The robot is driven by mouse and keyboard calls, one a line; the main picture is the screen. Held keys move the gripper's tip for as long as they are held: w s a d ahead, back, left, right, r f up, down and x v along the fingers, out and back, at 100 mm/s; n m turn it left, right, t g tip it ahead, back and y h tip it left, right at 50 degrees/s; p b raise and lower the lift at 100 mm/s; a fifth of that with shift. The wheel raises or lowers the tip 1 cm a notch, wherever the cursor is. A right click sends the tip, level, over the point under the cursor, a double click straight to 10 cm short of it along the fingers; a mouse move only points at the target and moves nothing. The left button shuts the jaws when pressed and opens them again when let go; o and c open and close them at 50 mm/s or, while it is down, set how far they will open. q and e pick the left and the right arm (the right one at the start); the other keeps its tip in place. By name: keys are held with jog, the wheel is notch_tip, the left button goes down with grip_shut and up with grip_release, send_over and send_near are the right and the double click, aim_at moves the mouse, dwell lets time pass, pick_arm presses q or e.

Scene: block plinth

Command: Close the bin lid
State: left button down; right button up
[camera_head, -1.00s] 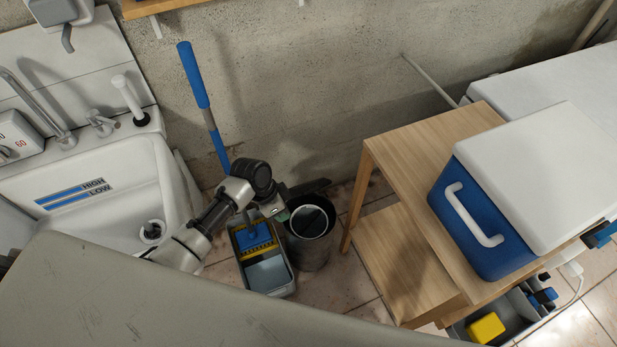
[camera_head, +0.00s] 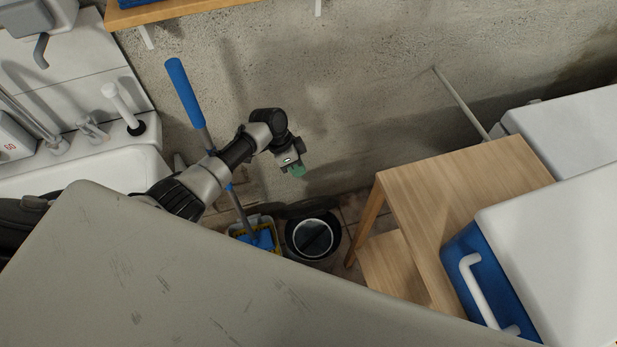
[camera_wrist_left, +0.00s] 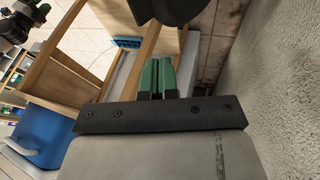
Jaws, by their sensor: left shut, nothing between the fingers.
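The dark round bin (camera_head: 336,240) stands on the floor by the wall, with a pale ring inside its mouth. A dark edge (camera_head: 308,207) shows at its wall side and looks like the raised lid seen nearly edge-on. My left gripper (camera_head: 297,171), with green fingertips, is shut and empty. It appears above the bin, near the wall, apart from it. In the left wrist view the shut green fingers (camera_wrist_left: 157,77) show, with a dark rounded thing (camera_wrist_left: 165,8) beyond them that I cannot clearly identify. My right gripper is not in view.
A mop bucket (camera_head: 262,222) with a blue-handled mop (camera_head: 185,92) stands left of the bin. A wooden stand (camera_head: 405,200) with a blue cool box (camera_head: 470,270) is to the right. A sink (camera_head: 75,172) is at left. A grey surface (camera_head: 200,280) fills the foreground.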

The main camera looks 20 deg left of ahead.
pick_arm(q)
jog(key=b, duration=0.7)
send_near(319, 211)
jog(key=f, duration=0.1)
jog(key=w+f, duration=0.1)
jog(key=f, duration=0.1)
jog(key=w+d+f, duration=0.1)
jog(key=shift+w+f, duration=0.1)
jog(key=shift+f, duration=0.05)
jog(key=shift+s+d+f+p, duration=0.1)
jog(key=shift+s+d+p, duration=0.2)
jog(key=shift+s, duration=0.15)
jog(key=shift+s+d+f+p, duration=0.15)
jog(key=shift+s+d+p, duration=0.15)
jog(key=shift+s, duration=0.2)
jog(key=shift+s+d+f, duration=0.25)
jog(key=shift+s+f, duration=0.15)
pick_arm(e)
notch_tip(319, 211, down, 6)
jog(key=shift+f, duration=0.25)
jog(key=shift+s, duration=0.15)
